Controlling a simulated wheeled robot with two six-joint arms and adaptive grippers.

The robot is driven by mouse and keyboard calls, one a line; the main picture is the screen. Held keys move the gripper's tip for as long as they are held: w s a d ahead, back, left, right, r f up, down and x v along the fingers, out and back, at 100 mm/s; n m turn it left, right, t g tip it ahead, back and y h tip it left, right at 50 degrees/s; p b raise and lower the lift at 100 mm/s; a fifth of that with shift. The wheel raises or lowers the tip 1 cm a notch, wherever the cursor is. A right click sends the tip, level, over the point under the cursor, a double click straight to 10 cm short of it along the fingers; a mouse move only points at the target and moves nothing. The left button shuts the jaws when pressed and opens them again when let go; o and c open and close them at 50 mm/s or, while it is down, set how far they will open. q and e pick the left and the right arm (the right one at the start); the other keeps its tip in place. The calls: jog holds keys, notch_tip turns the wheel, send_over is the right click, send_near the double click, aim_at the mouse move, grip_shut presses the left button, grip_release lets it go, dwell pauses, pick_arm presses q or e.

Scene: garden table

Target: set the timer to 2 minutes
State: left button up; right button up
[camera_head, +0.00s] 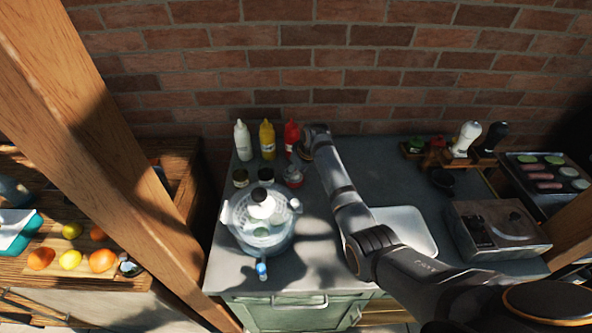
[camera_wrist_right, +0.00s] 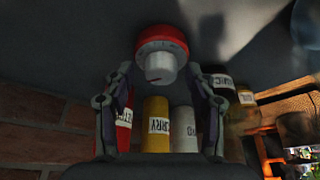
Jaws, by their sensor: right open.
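The timer (camera_wrist_right: 160,42), red with a white knob, shows in the right wrist view, where its knob faces the camera between my fingers. In the head view it appears to be the small red and pale round thing (camera_head: 293,178) on the grey worktop in front of the red bottle. My right gripper (camera_head: 302,152) is open and empty, behind the timer near the red bottle. In the wrist view its two fingers (camera_wrist_right: 159,76) stand apart on either side of the knob; I cannot tell whether they touch it. The dial marks are too small to read. My left gripper is not in view.
A white bottle (camera_head: 242,141), yellow bottle (camera_head: 267,140) and red bottle (camera_head: 291,136) stand by the brick wall. Two dark-lidded jars (camera_head: 240,178) and a clear salad spinner (camera_head: 262,225) are left of the timer. A white tray (camera_head: 412,229) lies right, partly behind my arm.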

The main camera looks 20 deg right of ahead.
jog(key=shift+a, duration=0.1)
jog(key=shift+c, duration=0.7)
jog(key=c, duration=0.9)
jog(key=shift+r+m+p, duration=0.3)
jog(key=shift+m+p, duration=0.1)
jog(key=shift+p, duration=0.3)
jog(key=shift+c, duration=0.5)
jog(key=shift+f+m+h, duration=0.1)
jog(key=shift+m+h, duration=0.2)
jog(key=shift+f, duration=0.1)
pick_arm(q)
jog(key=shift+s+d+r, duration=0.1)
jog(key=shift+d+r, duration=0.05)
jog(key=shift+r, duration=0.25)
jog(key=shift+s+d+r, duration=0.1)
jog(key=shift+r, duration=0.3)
pick_arm(e)
jog(key=o, duration=1.1)
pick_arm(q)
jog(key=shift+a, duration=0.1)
pick_arm(e)
jog(key=shift+o, duration=0.2)
jog(key=v, duration=1.1)
jog(key=shift+s+r, duration=0.3)
jog(key=shift+r, duration=0.05)
